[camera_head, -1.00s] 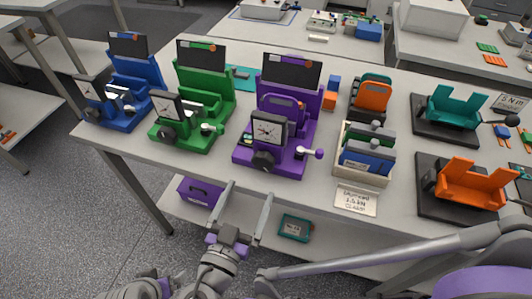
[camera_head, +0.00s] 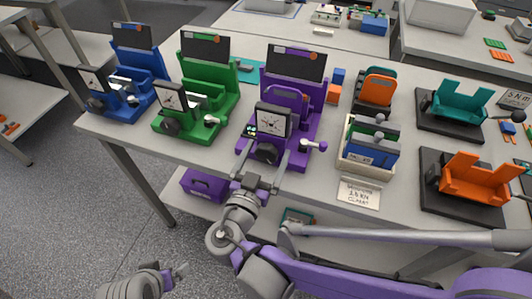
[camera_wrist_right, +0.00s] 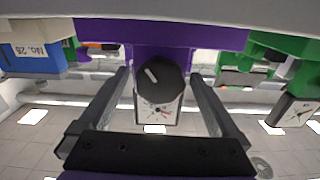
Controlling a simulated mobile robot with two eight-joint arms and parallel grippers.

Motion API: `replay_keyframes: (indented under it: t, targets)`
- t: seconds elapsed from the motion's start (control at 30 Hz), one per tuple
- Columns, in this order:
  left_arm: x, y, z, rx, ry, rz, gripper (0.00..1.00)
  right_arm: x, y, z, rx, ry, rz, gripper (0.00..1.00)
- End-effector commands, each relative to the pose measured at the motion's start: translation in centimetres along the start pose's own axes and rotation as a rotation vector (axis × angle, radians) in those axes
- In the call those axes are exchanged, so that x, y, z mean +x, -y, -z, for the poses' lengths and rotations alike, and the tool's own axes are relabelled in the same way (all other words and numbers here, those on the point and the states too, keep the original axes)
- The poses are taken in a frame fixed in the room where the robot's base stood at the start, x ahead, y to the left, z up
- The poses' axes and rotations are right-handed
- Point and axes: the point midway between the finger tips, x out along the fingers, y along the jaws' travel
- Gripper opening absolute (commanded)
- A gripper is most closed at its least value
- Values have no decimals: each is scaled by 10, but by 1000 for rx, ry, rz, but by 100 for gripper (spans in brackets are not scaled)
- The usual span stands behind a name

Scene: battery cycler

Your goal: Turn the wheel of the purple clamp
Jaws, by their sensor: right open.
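The purple clamp (camera_head: 305,132) stands at the front of the table, with a square dial gauge (camera_head: 272,120) and a black wheel (camera_head: 266,153) on its near side. The wheel also shows in the right wrist view (camera_wrist_right: 160,77), with a pale mark on it. My right gripper (camera_head: 262,159) is open, its fingers on either side of the wheel with visible gaps. In the wrist view the open fingers (camera_wrist_right: 160,88) flank the wheel without visibly gripping it. My left gripper (camera_head: 178,272) is at the bottom left, away from the table; its jaws are unclear.
Green (camera_head: 195,105) and blue (camera_head: 120,90) clamps stand to the left. A white-handled lever (camera_head: 316,146) sticks out right of the wheel. A purple box (camera_head: 203,186) sits below the tabletop.

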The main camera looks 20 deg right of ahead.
Motion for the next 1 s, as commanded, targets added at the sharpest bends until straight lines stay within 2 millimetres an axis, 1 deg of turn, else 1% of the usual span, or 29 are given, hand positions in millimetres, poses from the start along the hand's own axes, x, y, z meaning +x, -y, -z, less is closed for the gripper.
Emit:
replay_keyframes:
  t: [0.03, 0.17, 0.2, 0.27, 0.3, 0.37, 0.4, 0.47, 0.5, 0.77, 0.97, 1.0]
  targets:
    - [0, 0, 0, 0, 0, 0, 98, 0, 0, 0, 0, 0, 0, 93]
    - [0, 0, 0, 0, 0, 0, 98, 0, 0, 0, 0, 0, 0, 69]
    - [0, 0, 0, 0, 0, 0, 98, 0, 0, 0, 0, 0, 0, 62]
    - [0, 0, 0, 0, 0, 0, 98, 0, 0, 0, 0, 0, 0, 51]
    - [0, 0, 0, 0, 0, 0, 98, 0, 0, 0, 0, 0, 0, 44]
    - [0, 0, 0, 0, 0, 0, 98, 0, 0, 0, 0, 0, 0, 33]
    - [0, 0, 0, 0, 0, 0, 98, 0, 0, 0, 0, 0, 0, 26]
    - [0, 0, 0, 0, 0, 0, 98, 0, 0, 0, 0, 0, 0, 15]
    - [0, 0, 0, 0, 0, 0, 98, 0, 0, 0, 0, 0, 0, 13]
    - [-5, 0, 2, 0, -2, 0, 98, 0, 0, 0, -92, 0, 0, 13]
    - [-4, 0, 2, 0, -1, 0, 98, 0, 0, 0, -94, 1, 0, 13]
    - [-4, 0, 2, 0, -2, 0, 98, 0, 0, 0, -94, 1, 0, 72]
